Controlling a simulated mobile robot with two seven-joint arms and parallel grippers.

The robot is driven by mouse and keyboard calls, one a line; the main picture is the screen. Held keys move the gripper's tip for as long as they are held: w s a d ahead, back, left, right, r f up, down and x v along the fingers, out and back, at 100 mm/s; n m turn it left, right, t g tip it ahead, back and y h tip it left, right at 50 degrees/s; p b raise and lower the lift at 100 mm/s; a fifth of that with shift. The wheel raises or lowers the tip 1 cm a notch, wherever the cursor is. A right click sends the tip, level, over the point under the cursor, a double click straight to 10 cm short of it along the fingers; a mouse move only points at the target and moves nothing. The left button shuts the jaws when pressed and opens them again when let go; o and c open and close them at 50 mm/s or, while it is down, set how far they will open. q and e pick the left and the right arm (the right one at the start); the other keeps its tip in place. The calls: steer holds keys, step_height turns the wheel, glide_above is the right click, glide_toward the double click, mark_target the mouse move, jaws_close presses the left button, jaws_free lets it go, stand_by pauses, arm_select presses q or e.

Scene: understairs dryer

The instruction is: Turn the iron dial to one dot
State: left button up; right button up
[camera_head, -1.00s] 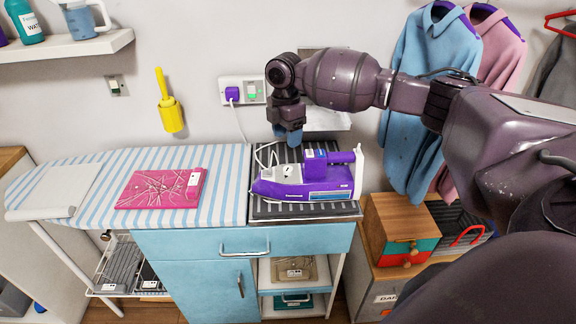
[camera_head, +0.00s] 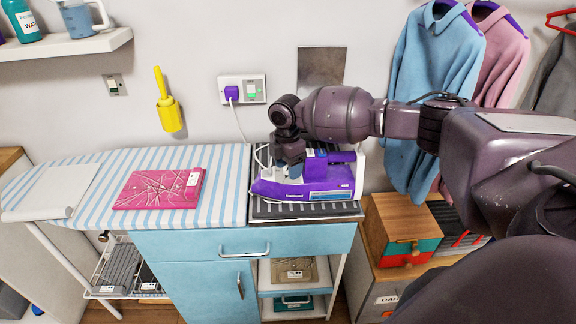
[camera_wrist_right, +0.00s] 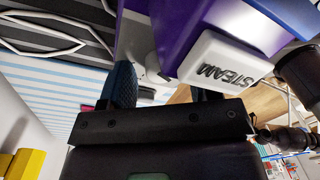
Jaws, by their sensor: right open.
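The purple and white iron (camera_head: 335,180) lies on the dark striped rest at the right end of the ironing board. My right gripper (camera_head: 290,168) is lowered over the iron's front half. It hides the small white dial area seen there earlier. In the right wrist view, the open fingers (camera_wrist_right: 163,88) reach toward the iron's white body (camera_wrist_right: 148,58), with the white STEAM block (camera_wrist_right: 222,66) close by on the right. I cannot make out the dial's marks or whether the fingers touch it. My left gripper is not in view.
The iron's cord runs up to a purple plug (camera_head: 231,92) in the wall socket. A yellow holder (camera_head: 169,115) hangs on the wall. Shirts (camera_head: 432,95) hang at the right, above a wooden box (camera_head: 395,218).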

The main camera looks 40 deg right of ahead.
steer(key=c, duration=0.9)
steer(key=shift+r+m+p, duration=0.15)
steer(key=shift+m+p, duration=0.25)
steer(key=shift+p, duration=0.1)
steer(key=m+p, duration=0.5)
steer(key=shift+p, duration=0.4)
steer(key=shift+m+p, duration=0.9)
steer(key=shift+p, duration=0.15)
arm_select(q)
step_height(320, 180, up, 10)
steer(key=p, duration=0.1)
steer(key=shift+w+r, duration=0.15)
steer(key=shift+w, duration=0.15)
arm_select(e)
steer(key=shift+m, duration=0.6)
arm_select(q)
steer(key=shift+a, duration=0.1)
